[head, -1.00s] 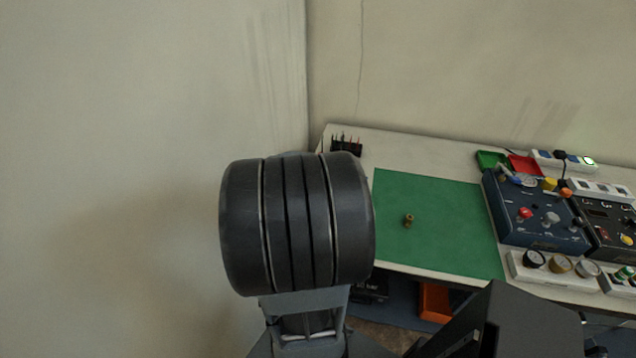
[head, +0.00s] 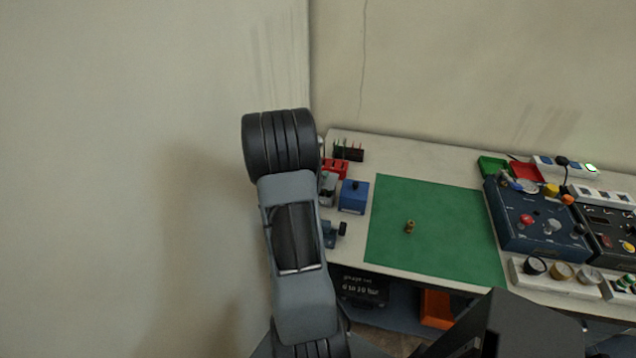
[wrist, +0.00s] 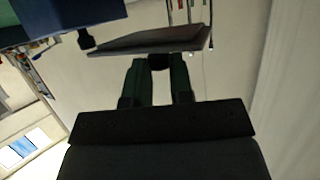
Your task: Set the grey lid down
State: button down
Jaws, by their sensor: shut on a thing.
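The grey lid (wrist: 150,40) is a flat, thin plate, seen nearly edge-on in the wrist view. My gripper (wrist: 160,63) is shut on it, with its dark green fingers at the lid's near side. The lid is held close to a blue body (wrist: 60,14) at the top left of that view; I cannot tell if they touch. In the head view my arm hides the gripper, and the lid does not show there.
On the table's left end are a blue box (head: 353,197), red parts (head: 337,167) and a black tool rack (head: 348,151). A green mat (head: 440,245) carries a small brass fitting (head: 410,227). A blue control box (head: 535,222) stands right. Most of the mat is clear.

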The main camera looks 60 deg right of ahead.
jog(key=shift+w+d+f, duration=0.15)
jog(key=shift+w+f, duration=0.05)
jog(key=shift+f, duration=0.4)
jog(key=shift+w+d+f, duration=0.1)
jog(key=shift+w+f, duration=0.05)
jog(key=shift+f, duration=0.45)
jog(key=shift+f+p, duration=0.45)
jog(key=shift+f, duration=0.2)
jog(key=c, duration=1)
grip_release()
jog(key=shift+f, duration=0.2)
